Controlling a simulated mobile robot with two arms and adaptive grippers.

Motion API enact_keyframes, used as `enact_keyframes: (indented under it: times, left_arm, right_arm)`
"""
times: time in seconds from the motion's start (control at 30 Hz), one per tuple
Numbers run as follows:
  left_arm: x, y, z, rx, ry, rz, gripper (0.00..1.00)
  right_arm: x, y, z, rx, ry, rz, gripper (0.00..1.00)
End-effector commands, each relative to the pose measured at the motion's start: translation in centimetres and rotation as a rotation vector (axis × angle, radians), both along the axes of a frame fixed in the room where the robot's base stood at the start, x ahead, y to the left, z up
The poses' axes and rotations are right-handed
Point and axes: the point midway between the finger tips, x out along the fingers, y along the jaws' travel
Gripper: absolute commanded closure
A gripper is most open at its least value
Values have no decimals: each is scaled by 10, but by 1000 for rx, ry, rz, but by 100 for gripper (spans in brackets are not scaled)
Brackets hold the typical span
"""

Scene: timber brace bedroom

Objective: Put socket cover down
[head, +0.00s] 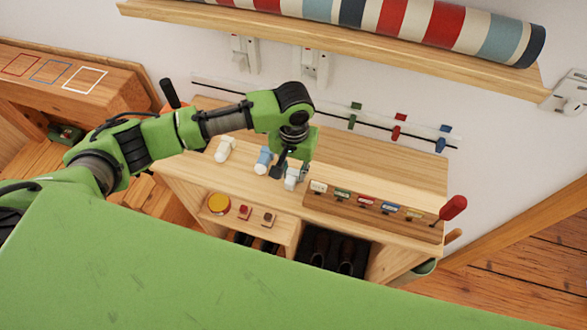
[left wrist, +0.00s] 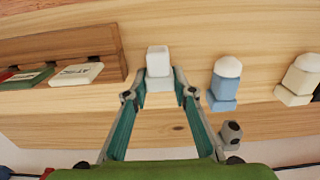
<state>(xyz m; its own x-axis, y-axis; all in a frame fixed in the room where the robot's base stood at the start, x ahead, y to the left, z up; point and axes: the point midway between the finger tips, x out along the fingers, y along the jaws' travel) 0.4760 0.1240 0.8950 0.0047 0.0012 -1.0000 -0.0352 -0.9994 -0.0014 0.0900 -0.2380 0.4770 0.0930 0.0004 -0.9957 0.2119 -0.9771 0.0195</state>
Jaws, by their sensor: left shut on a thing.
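A small white, square-topped piece (head: 291,182), which I take as the socket cover, is on or just above the wooden bench top; I cannot tell if it touches. In the left wrist view the white piece (left wrist: 158,60) sits between the fingertips. My left gripper (head: 289,166) points down and is shut on it. The fingers of my left gripper (left wrist: 158,92) hide its lower sides. My right gripper is in neither view.
A blue piece (head: 263,158) and a cream piece (head: 224,148) stand to the left. A board with several coloured labels (head: 370,219) lies to the right. A shelf (head: 330,38) with a striped roll hangs above.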

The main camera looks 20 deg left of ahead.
Motion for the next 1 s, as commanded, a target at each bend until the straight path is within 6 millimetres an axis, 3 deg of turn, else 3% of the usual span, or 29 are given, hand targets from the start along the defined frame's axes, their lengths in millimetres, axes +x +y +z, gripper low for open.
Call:
enact_keyframes:
  times: [0.13,0.17,0.2,0.63,1.0]
  left_arm:
    - [0,0,-3,0,1,1,96]
    - [0,0,-2,-1,0,1,68]
    - [0,0,-2,0,0,1,59]
    - [0,-1,6,-2,-2,-1,59]
    - [1,-1,80,-2,-5,0,59]
  right_arm:
    - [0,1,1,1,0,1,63]
    - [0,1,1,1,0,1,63]
    - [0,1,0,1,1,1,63]
    - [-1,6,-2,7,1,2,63]
    - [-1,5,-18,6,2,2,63]
